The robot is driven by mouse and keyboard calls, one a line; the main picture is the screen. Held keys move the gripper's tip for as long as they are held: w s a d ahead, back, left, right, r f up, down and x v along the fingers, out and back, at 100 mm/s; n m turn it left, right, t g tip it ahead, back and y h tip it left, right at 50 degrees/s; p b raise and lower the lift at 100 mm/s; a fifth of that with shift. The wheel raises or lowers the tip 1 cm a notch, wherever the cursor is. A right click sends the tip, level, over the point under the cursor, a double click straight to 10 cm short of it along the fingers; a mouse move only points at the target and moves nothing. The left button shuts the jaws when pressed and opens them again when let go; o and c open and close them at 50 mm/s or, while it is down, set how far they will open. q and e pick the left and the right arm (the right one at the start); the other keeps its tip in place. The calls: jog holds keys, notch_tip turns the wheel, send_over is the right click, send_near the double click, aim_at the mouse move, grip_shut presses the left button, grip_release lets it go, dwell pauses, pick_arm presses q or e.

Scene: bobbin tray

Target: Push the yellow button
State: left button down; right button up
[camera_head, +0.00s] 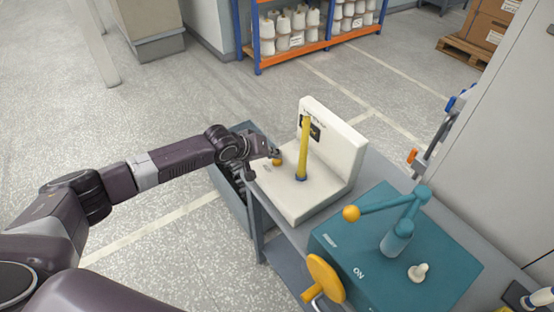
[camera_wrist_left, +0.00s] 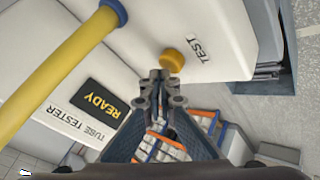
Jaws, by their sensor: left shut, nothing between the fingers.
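The yellow button (camera_wrist_left: 172,60) is a short round knob on the white tube tester, beside the word TEST. In the head view the yellow button (camera_head: 277,161) shows at the tester's left side, partly hidden by my gripper. My left gripper (camera_head: 272,153) is shut and empty, its fingertips right at the button. In the left wrist view the left gripper (camera_wrist_left: 158,76) has its closed tips just beside the button; I cannot tell if they touch. The white tube tester (camera_head: 335,140) stands on the grey bench. My right gripper is not in view.
A yellow tube (camera_head: 304,145) stands upright on the tester in a blue collar, close to my left gripper. A teal machine (camera_head: 440,262) with a lever and yellow knob (camera_head: 351,213) stands at the right. A yellow handwheel (camera_head: 325,277) is in front. Open floor lies left.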

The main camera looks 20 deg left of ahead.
aim_at(275, 160)
pick_arm(q)
jog(key=shift+f, duration=0.6)
dwell(0.5)
jog(key=shift+r+p, duration=0.75)
jog(key=shift+r, duration=0.25)
notch_tip(275, 160, up, 5)
jog(key=p, duration=0.5)
jog(key=shift+r, duration=0.1)
dwell(0.5)
